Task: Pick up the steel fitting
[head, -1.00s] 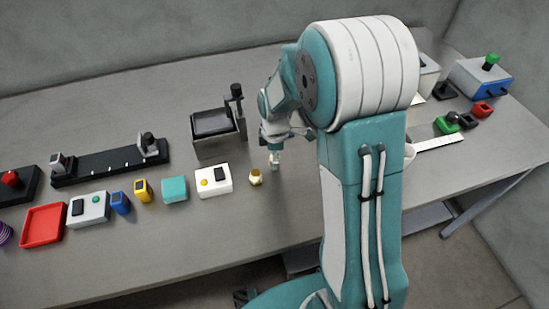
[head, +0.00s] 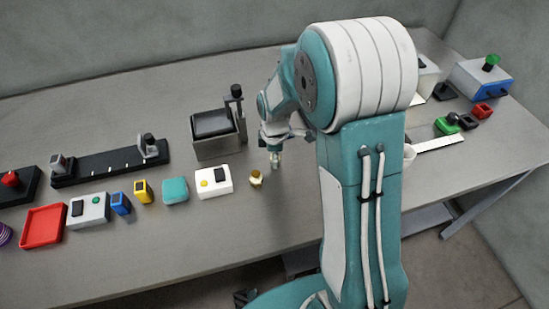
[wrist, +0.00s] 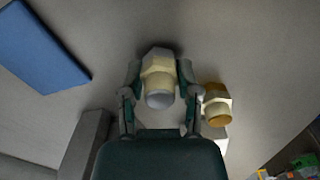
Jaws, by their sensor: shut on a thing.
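The steel fitting (wrist: 158,82) is a pale metal piece with a hexagonal body and a round end. In the wrist view it stands between the two fingers of my gripper (wrist: 160,90), which is shut on it with a finger against each side. In the head view my gripper (head: 275,158) is low over the table and largely hides the fitting. A similar brass-coloured fitting (wrist: 216,104) stands just right of the right finger in the wrist view. It also shows in the head view (head: 256,178), apart from my gripper.
A dark-topped metal stand (head: 218,140) is close left of my gripper. A white box (head: 214,183) with a yellow button, a teal block (head: 175,190) and a red tray (head: 43,226) line the front left. A flat blue piece (wrist: 42,47) lies upper left in the wrist view.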

